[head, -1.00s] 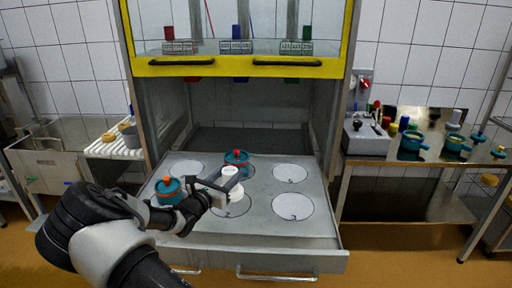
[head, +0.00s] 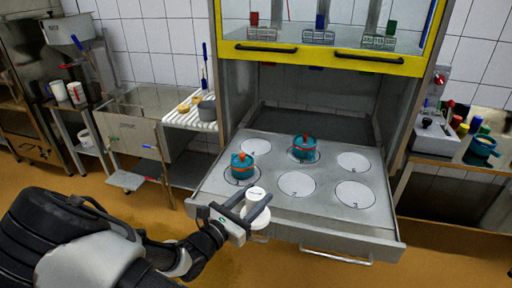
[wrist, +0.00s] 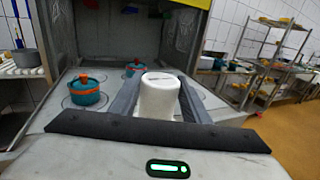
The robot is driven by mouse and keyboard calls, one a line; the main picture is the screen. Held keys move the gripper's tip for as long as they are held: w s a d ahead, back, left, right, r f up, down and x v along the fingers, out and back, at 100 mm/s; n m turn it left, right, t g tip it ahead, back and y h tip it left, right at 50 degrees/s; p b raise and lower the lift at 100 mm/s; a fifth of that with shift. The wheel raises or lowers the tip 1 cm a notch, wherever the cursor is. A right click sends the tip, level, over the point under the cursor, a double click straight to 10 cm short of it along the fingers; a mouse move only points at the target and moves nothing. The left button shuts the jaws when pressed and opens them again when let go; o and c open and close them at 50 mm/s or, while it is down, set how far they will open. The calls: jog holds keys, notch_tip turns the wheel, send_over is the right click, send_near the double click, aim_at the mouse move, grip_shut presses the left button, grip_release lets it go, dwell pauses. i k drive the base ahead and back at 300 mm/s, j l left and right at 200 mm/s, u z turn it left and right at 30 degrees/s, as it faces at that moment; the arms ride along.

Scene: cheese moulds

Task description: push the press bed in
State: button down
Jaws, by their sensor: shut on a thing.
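The press bed (head: 325,212) is a grey slab with marked circles, drawn out from under the yellow-framed press. A teal pot with an orange lid (head: 242,166) stands on its front left circle, and another teal pot (head: 304,147) on its back middle circle. My gripper (head: 250,201) is shut on a white cylinder (head: 256,193), at the bed's front left edge in the head view. In the wrist view the white cylinder (wrist: 159,95) is upright between the fingers. Whether it touches the bed is unclear.
A bar handle (head: 335,257) is on the bed's front face. The yellow press frame (head: 330,49) is above and behind. A sink (head: 150,105) and white rack (head: 190,122) are at left, and a bench with teal pots (head: 482,145) at right. The floor in front is clear.

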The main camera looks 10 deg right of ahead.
aim_at(256, 146)
jog(key=i+j+z, duration=0.2)
jog(key=j, duration=0.45)
jog(key=i+j+z, duration=0.2)
jog(key=j, duration=0.45)
jog(key=i+j+z, duration=0.25)
jog(key=j, duration=0.45)
jog(key=i+j+z, duration=0.2)
jog(key=j, duration=0.5)
jog(key=j+z, duration=0.2)
jog(key=j, duration=0.5)
jog(key=i+l, duration=0.2)
jog(key=l, duration=0.2)
